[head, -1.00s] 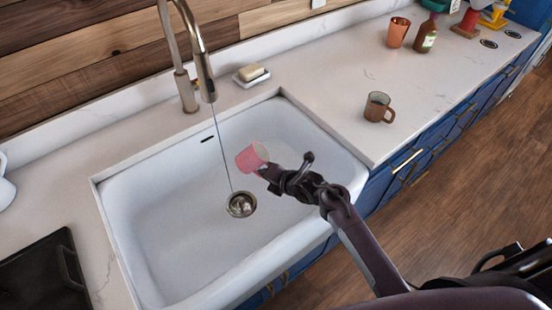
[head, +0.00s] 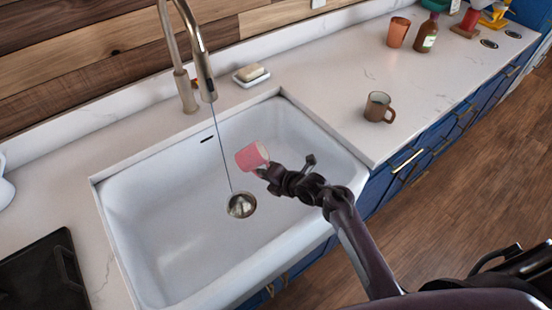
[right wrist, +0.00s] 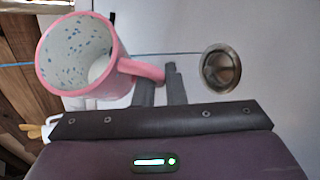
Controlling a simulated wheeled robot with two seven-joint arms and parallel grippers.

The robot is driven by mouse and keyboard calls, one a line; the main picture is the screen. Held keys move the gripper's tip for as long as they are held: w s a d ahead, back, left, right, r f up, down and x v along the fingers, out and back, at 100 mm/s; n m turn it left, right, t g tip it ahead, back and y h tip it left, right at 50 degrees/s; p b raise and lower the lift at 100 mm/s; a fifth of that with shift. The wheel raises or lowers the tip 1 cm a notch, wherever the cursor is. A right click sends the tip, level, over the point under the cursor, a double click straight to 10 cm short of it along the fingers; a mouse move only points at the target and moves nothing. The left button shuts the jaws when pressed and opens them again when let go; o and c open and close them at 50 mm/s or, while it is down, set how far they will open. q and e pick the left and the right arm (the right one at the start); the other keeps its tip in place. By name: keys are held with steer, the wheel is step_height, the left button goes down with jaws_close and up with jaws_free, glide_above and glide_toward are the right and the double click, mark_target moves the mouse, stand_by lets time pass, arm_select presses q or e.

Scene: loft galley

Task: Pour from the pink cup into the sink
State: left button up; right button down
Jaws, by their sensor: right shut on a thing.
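The pink cup (head: 250,157) is over the right part of the white sink (head: 165,255), tilted well over on its side. My right gripper (head: 264,172) is shut on its handle, which shows between the fingers in the right wrist view (right wrist: 146,71). That view looks into the cup (right wrist: 82,50): the inside is pale with blue specks, and a whitish patch shows low inside. I cannot tell whether this is liquid. No stream from the cup is visible. The sink's round drain (head: 241,205) lies below and left of the cup. My left gripper is not in view.
A tall metal faucet (head: 190,60) stands behind the sink, with a thin line running from its head toward the drain. A soap dish (head: 251,76) is behind the sink. A brown mug (head: 378,107) stands on the right counter. A black tray (head: 45,275) lies at left.

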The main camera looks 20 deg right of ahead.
mark_target(261, 164)
steer(key=shift+a+r+m+t+y+b, duration=0.4)
steer(key=shift+m+y, duration=0.2)
steer(key=shift+y, duration=0.4)
stand_by(0.6)
steer(key=shift+d+r+m+t+y, duration=0.15)
steer(key=shift+r+m+y, duration=0.1)
steer(key=shift+r, duration=0.25)
steer(key=shift+d+r+m+t+y, duration=0.15)
steer(key=shift+r+y, duration=0.1)
steer(key=shift+r, duration=0.2)
stand_by(0.4)
steer(key=shift+a+r+m+t+y+b, duration=0.15)
steer(key=shift+r+m+t+y+b, duration=0.2)
steer(key=shift+r, duration=0.4)
steer(key=shift+a+r+m+t+y+b, duration=0.15)
steer(key=shift+r+m+y, duration=0.25)
steer(key=shift+r, duration=0.35)
stand_by(0.5)
steer(key=shift+d+f+n+h, duration=0.1)
steer(key=shift+f+n+h, duration=0.15)
steer(key=shift+f, duration=0.05)
step_height(261, 164, down, 4)
steer(key=shift+f+n+g+h+p, duration=0.1)
steer(key=shift+n+g+h+p, duration=0.55)
steer(key=shift+n+h, duration=0.3)
steer(key=shift+f+n+g+h, duration=0.25)
steer(key=shift+f+n+h, duration=0.1)
steer(key=shift+h, duration=0.3)
steer(key=shift+d, duration=0.1)
